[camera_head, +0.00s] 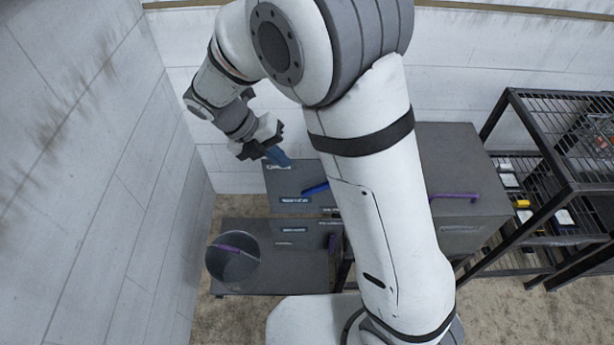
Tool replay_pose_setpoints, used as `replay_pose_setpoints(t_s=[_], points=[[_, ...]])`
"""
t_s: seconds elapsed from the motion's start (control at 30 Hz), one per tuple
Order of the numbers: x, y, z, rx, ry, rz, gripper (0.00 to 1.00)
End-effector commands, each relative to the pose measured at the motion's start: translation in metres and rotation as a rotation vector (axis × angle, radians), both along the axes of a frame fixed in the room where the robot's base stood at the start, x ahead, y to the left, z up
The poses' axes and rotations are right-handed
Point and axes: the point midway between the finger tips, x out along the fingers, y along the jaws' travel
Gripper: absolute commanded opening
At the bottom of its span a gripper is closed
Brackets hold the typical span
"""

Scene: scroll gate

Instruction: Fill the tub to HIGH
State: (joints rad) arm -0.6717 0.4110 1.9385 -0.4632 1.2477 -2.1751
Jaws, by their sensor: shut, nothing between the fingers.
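A round, see-through tub (222,272) stands on a low dark grey platform at the lower left, with a purple strip across its upper part. Whether it holds any liquid is hard to tell. Behind it is a dark grey unit (281,177) with small labels, too small to read. A blue lever-like bar (315,188) sits on that unit, partly hidden by my arm. My gripper (279,157) is shut and empty, with bluish fingertips. It appears above the unit's back left part, up and left of the blue bar and apart from it in the picture.
A large grey box (462,158) with a purple bar stands right of my arm. A black wire rack (535,130) with small items is at the far right. Pale panel walls close in the left and back. My arm hides the middle.

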Motion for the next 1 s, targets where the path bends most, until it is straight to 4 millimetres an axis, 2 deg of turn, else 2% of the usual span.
replay_pose_setpoints(t_s=[0.3, 0.5, 0.7, 1.0], points=[[-0.003, -0.037, -0.056, -0.003, 0.003, 0.003, 0.0], [-0.004, -0.053, -0.08, -0.002, 0.002, 0.003, 0.0], [-0.004, -0.059, -0.09, 0.001, -0.001, 0.006, 0.0], [-0.005, -0.062, -0.091, 0.001, -0.002, 0.01, 0.0]])
